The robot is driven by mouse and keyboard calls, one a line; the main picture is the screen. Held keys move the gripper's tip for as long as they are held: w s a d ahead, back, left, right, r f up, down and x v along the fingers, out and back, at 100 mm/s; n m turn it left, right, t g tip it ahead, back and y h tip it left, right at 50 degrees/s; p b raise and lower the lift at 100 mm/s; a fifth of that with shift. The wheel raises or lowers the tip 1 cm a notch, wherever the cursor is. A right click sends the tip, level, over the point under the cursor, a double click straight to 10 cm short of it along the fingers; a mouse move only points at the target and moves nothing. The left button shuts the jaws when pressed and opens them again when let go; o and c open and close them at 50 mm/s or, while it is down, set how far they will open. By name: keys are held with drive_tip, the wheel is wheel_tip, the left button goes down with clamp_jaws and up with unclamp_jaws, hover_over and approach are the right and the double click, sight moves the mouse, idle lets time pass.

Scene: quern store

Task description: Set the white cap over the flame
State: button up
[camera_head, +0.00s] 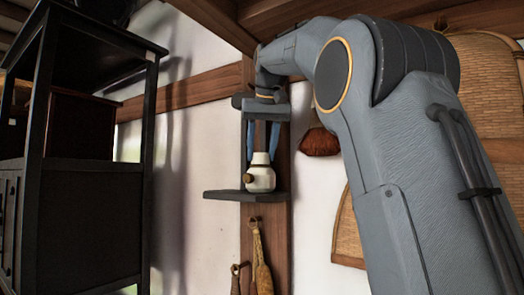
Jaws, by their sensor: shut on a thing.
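A small white lamp (261,181) with a brass-coloured knob on its left side stands upright on a dark wall shelf (226,194). My gripper (262,158) points straight down above the lamp, its blue fingers on either side of the white cap (261,158). It is shut on the cap. The cap is right at the lamp's top; I cannot tell whether it rests there or is held just clear. No flame shows in this view.
The small shelf is fixed to a wooden post, with bare ends either side of the lamp. A tan hanging bundle (261,262) is below it. A black cabinet (85,200) stands at left. A reddish brush-like thing (320,142) and woven baskets (349,235) hang at right.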

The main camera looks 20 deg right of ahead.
drive_tip(key=shift+f, duration=0.1)
drive_tip(key=o, duration=0.6)
drive_tip(key=shift+f, duration=0.1)
drive_tip(key=o, duration=0.5)
drive_tip(key=shift+c, duration=0.2)
drive_tip(key=shift+r, duration=0.35)
drive_tip(key=v, duration=0.7)
drive_tip(key=shift+s+r, duration=0.1)
